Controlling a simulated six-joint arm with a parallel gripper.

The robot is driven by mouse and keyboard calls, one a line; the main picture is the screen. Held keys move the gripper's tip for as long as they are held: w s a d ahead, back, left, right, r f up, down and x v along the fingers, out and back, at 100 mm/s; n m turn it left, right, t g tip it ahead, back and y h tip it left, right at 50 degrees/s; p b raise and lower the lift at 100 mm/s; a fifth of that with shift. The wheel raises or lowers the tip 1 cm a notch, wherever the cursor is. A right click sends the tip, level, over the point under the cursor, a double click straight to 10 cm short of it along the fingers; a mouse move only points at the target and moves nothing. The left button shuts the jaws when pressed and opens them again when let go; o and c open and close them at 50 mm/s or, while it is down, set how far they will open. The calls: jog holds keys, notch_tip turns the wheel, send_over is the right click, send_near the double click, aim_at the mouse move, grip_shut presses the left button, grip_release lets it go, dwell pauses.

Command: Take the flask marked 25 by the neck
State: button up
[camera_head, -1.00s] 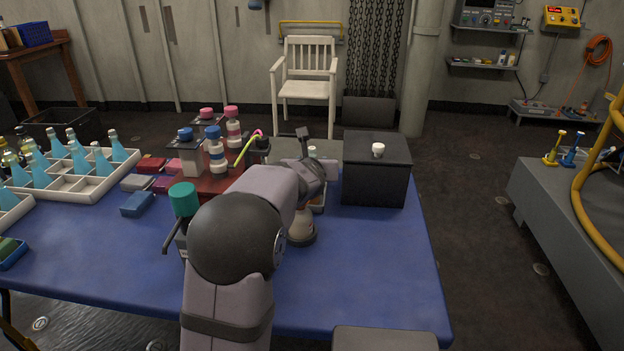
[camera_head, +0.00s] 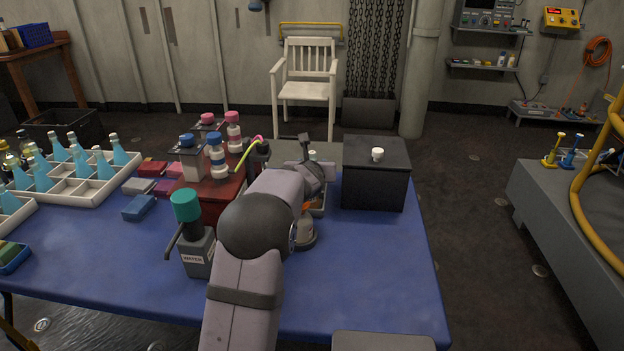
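A flask (camera_head: 305,239) with a pale body and a grey base stands on the blue table just beyond my forearm. Its upper part is mostly hidden by my arm, and a small orange patch shows beside it. No mark 25 can be read on it. Several flasks with blue liquid (camera_head: 40,178) stand in a white divided tray (camera_head: 92,192) at the left; their marks are too small to read. My gripper (camera_head: 314,180) is above and behind the pale flask; its fingers are hidden by my wrist, so its opening does not show.
A black box (camera_head: 375,180) with a white knob stands at the right. The front right of the blue table (camera_head: 375,275) is clear.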

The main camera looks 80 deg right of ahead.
jog(key=shift+d+f, duration=0.15)
jog(key=shift+d, duration=0.2)
jog(key=shift+c, duration=0.7)
grip_shut()
notch_tip(320, 180, up, 28)
jog(key=p, duration=2.3)
